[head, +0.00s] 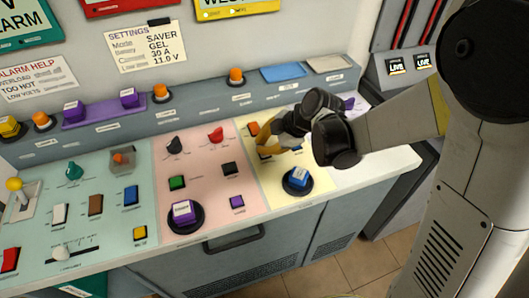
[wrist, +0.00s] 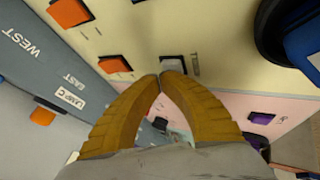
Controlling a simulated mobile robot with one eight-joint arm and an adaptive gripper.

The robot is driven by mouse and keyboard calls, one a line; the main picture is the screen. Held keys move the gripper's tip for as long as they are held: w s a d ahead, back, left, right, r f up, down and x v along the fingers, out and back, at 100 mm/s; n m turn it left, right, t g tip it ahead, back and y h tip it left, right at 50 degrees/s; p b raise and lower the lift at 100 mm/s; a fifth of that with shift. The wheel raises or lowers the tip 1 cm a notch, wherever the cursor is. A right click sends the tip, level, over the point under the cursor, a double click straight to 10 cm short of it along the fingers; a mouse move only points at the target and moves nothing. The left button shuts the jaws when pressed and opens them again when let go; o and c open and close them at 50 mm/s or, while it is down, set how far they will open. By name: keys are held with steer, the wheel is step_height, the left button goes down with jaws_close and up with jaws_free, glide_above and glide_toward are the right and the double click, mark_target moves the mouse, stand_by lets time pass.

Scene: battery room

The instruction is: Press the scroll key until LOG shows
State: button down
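My gripper (wrist: 165,77) has its two yellow-brown fingers together at the tips, with nothing seen between them. In the wrist view the tips are over a pale key (wrist: 172,63) on the cream panel; I cannot tell whether they touch it. In the head view my gripper (head: 263,148) is low over the yellow panel section (head: 273,178), partly hidden by my wrist. No key readable as scroll shows. No display reading LOG is in view.
An orange key (wrist: 115,64) is left of the fingertips. A large blue button (head: 298,179) on a black base stands near the front edge. A purple button (head: 182,212) is left of it. A settings note (head: 146,46) hangs on the wall.

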steer(key=shift+f+b, duration=0.35)
stand_by(0.6)
steer(key=shift+r+p, duration=0.7)
steer(key=shift+r, duration=0.2)
steer(key=shift+r, duration=0.1)
step_height(320, 180, up, 5)
steer(key=p, duration=0.4)
stand_by(0.4)
